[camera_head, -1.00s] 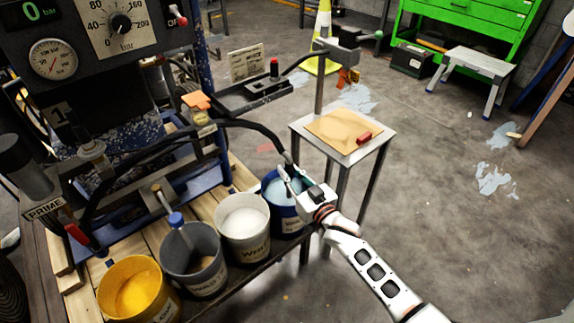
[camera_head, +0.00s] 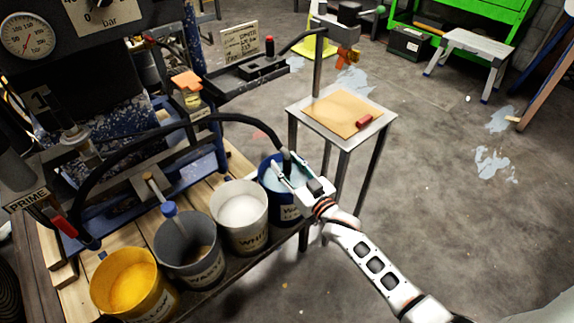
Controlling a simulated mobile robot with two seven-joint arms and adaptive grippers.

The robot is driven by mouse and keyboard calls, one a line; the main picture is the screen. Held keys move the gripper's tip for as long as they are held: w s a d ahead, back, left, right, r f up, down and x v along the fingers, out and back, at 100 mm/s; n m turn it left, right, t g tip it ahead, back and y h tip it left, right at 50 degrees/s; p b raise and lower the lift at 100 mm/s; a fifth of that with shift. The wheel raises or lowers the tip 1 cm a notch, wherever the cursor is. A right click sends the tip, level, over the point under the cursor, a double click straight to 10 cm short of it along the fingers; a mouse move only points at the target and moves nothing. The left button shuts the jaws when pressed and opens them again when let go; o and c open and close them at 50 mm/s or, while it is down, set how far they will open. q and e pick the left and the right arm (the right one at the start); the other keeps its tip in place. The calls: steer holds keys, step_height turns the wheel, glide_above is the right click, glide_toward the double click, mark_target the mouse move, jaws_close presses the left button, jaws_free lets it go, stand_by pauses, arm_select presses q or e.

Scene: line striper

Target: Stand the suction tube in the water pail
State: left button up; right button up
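The suction tube (camera_head: 231,119) is a black hose that arches from the machine at the left to the blue water pail (camera_head: 291,208). Its dark end (camera_head: 287,164) points down into the pail mouth, over the pale blue water. How deep it reaches is hidden by my gripper. My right gripper (camera_head: 285,163) is over the pail's rim, reaching in from the right. Its fingers are spread, one on each side of the tube end, with the tube between them. My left gripper is not in view.
A white pail (camera_head: 240,222), a grey pail (camera_head: 188,255) with a blue-collared brush, and a yellow pail (camera_head: 128,282) stand in a row left of the water pail on the planks. A small metal table (camera_head: 376,125) stands just behind.

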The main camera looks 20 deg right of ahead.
steer(key=shift+s+f, duration=0.1)
steer(key=shift+f, duration=0.15)
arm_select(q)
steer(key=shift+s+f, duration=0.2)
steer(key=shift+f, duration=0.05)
arm_select(e)
steer(key=s+d, duration=0.2)
steer(key=s, duration=0.9)
steer(key=shift+s+d+r, duration=0.15)
steer(key=shift+s, duration=0.2)
